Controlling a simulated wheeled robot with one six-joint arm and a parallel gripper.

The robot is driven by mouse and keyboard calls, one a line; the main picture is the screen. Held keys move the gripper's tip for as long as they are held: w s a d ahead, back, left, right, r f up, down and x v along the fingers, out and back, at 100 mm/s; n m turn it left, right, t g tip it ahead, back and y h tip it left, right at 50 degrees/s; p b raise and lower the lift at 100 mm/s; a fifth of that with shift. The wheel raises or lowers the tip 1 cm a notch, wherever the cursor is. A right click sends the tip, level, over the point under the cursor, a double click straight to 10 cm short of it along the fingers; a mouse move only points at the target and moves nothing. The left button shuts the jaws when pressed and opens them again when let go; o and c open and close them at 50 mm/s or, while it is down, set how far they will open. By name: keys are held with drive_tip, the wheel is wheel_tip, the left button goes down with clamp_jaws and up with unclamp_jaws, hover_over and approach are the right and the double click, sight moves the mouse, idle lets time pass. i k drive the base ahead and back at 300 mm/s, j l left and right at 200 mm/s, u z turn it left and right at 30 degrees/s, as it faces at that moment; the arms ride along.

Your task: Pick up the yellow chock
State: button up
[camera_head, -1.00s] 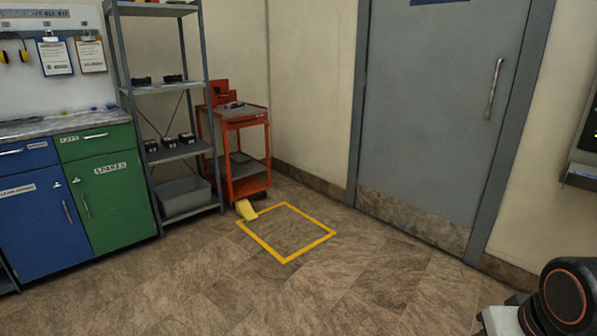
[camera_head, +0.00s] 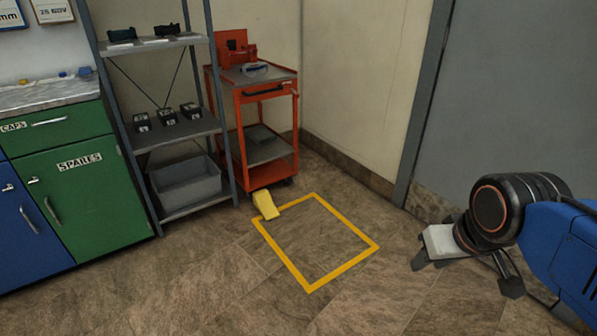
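The yellow chock (camera_head: 265,204) lies on the floor in the head view, left of the middle. It is a small wedge at the upper left corner of a yellow taped square, in front of the red cart. My gripper (camera_head: 467,279) is at the right, well apart from the chock and nearer to me. Its two dark fingers are spread wide with nothing seen between them.
The red cart (camera_head: 266,172) stands right behind the chock. A grey metal shelf (camera_head: 175,145) with a grey bin (camera_head: 185,183) is to its left, then green (camera_head: 75,165) and blue cabinets. The yellow floor square (camera_head: 345,267) is empty, and the floor in front is clear.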

sight(262, 200)
drive_tip(key=i+l+u, duration=0.1)
drive_tip(key=i+u, duration=0.15)
drive_tip(key=i, duration=0.25)
drive_tip(key=i+l+u, duration=0.3)
drive_tip(key=i, duration=0.2)
drive_tip(key=i+l+u, duration=0.75)
drive_tip(key=l, duration=0.4)
drive_tip(key=i+l+u, duration=0.25)
drive_tip(key=l, duration=0.2)
drive_tip(key=i, duration=0.05)
